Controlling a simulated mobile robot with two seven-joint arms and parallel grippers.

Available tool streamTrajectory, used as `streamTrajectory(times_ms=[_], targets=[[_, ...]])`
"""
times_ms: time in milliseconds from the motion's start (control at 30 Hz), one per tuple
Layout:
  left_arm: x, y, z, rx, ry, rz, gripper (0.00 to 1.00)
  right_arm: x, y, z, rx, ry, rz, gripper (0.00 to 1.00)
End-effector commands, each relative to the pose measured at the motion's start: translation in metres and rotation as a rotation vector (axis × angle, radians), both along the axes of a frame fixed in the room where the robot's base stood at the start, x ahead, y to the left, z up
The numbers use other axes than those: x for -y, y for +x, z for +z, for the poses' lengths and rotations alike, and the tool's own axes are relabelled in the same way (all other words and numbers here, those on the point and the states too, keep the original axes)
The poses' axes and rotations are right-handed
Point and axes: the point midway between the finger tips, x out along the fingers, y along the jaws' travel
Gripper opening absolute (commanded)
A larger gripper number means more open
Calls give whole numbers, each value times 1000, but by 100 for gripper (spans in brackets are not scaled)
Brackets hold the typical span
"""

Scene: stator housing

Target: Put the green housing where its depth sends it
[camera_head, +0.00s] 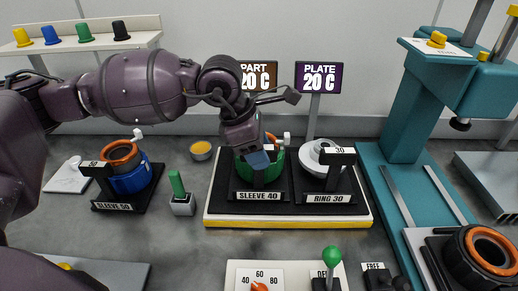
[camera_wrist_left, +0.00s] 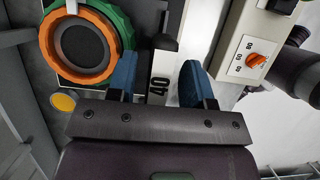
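The green housing (camera_head: 277,164) sits in the nest labelled SLEEVE 40 (camera_head: 258,196) on the black plate with a yellow edge; my left gripper partly hides it in the head view. The left wrist view shows its green rim (camera_wrist_left: 122,22) around an orange ring and dark bore. My left gripper (camera_head: 260,160) points down at the front of the housing. Its blue fingers (camera_wrist_left: 157,82) are apart, with the black post marked 40 (camera_wrist_left: 160,72) showing between or below them. Contact with the post cannot be told. My right gripper is out of view.
A blue housing (camera_head: 130,178) stands at SLEEVE 50 on the left. A metal ring (camera_head: 313,158) sits at RING 30. A teal press (camera_head: 405,125) stands right, near a black housing (camera_head: 465,262). Signs read PART 20 C and PLATE 20 C (camera_head: 319,77). A dial panel (camera_head: 250,276) is in front.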

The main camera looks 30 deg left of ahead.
Motion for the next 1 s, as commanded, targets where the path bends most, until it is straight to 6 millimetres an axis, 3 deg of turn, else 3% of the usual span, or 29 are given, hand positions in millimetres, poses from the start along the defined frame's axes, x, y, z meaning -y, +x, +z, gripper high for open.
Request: streamTrajectory(times_ms=[267, 733, 1000], targets=[[-2, 0, 7, 2, 1, 1, 47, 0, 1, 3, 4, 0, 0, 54], [-30, -14, 84, 4, 2, 2, 47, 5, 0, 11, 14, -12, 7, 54], [-40, -19, 109, 1, 0, 0, 47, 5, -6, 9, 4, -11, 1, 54]])
